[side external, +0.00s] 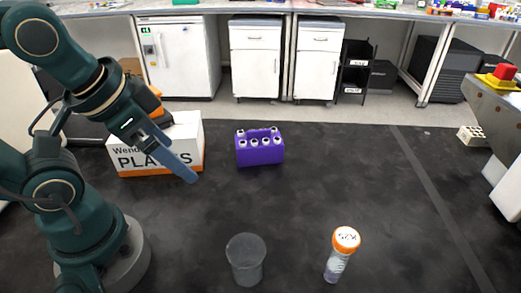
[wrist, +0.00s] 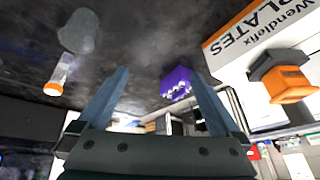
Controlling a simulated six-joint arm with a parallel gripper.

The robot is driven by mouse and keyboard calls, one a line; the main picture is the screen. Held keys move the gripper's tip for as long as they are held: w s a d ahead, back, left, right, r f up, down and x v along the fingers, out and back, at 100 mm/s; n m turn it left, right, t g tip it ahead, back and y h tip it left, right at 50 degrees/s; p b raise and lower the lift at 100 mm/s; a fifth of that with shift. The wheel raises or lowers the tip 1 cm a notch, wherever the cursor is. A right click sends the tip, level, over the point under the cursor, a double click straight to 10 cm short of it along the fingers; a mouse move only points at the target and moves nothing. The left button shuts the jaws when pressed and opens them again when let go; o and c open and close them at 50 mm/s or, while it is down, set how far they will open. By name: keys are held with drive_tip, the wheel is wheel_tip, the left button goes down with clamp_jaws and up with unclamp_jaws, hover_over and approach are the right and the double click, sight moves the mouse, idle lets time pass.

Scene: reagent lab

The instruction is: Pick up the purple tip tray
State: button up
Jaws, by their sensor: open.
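The purple tip tray (side external: 260,152) stands upright on the dark table with several white-topped items in it. It also shows in the wrist view (wrist: 175,82), beyond and between my fingers, a little right of centre. My gripper (side external: 190,177) is left of the tray in the side view, in front of the white box and above the table. In the wrist view its two blue fingers (wrist: 160,88) are spread wide with nothing between them. My gripper is apart from the tray.
A white and orange box (side external: 185,145) stands left of the tray, close behind my gripper. A clear cup (side external: 246,262) and an orange-capped tube (side external: 338,258) stand at the front.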

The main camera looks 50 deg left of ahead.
drive_tip(key=w+a+r+m+g+y, duration=0.25)
drive_tip(key=a+m+y, duration=0.25)
drive_tip(key=a, duration=0.4)
drive_tip(key=m+t+y, duration=0.5)
drive_tip(key=m+y, duration=0.5)
drive_tip(key=m, duration=0.5)
hover_over(258, 133)
drive_tip(key=s+d, duration=0.1)
drive_tip(key=f, duration=0.8)
drive_tip(key=shift+s, duration=0.2)
drive_tip(key=f+m, duration=0.1)
drive_tip(key=f, duration=0.1)
drive_tip(key=d+f+m+t, duration=0.1)
drive_tip(key=f, duration=0.1)
drive_tip(key=d+f+m, duration=0.1)
drive_tip(key=shift+s+d+f+t, duration=0.2)
drive_tip(key=shift+s+f+t, duration=0.05)
drive_tip(key=shift+f+t, duration=0.15)
drive_tip(key=shift+m+h, duration=0.3)
drive_tip(key=shift+x, duration=3.65)
drive_tip(key=c, duration=1.3)
